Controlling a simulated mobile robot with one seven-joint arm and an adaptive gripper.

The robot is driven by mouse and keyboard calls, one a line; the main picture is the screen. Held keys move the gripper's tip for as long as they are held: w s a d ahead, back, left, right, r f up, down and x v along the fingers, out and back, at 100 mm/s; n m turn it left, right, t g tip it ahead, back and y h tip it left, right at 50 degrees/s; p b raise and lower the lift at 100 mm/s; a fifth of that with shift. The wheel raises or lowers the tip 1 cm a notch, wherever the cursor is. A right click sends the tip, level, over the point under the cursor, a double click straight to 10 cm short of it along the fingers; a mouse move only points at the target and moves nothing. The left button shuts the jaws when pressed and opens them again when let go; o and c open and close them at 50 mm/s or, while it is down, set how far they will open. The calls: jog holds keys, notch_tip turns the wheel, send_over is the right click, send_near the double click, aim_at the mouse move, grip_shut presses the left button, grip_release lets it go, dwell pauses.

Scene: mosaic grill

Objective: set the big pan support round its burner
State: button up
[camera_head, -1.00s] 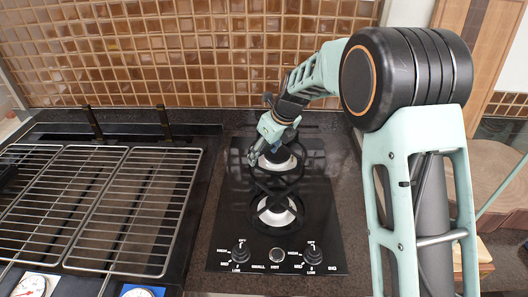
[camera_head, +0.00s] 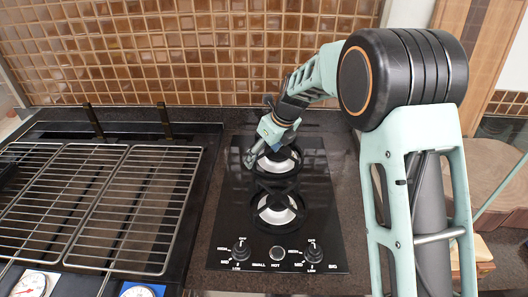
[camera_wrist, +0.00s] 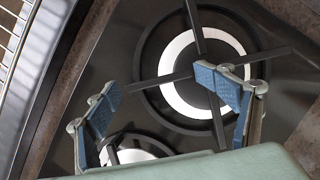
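A black glass hob (camera_head: 232,225) holds two burners, one behind the other. The rear burner (camera_head: 277,163) has a white disc and a dark round pan support (camera_head: 297,170) about it, partly hidden by my gripper. The front burner (camera_head: 276,214) has a similar support (camera_head: 300,207) about its white disc. In the wrist view, a black ring support with crossing bars (camera_wrist: 163,79) lies over a large white disc (camera_wrist: 240,48). A smaller disc (camera_wrist: 132,156) shows at lower left. My gripper (camera_head: 262,154) is low over the rear burner. In the wrist view its blue-padded fingers (camera_wrist: 155,86) are wide apart, with no clear grip.
A wire grill (camera_head: 130,205) stands left of the hob. Two knobs (camera_head: 241,250) (camera_head: 313,251) sit at the hob's front edge. A brown tiled wall (camera_head: 200,55) rises behind. Dark counter (camera_head: 345,190) is free to the right.

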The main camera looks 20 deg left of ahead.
jog(key=shift+d, duration=0.1)
jog(key=shift+r, duration=0.3)
jog(key=v, duration=1.2)
jog(key=shift+r, duration=0.35)
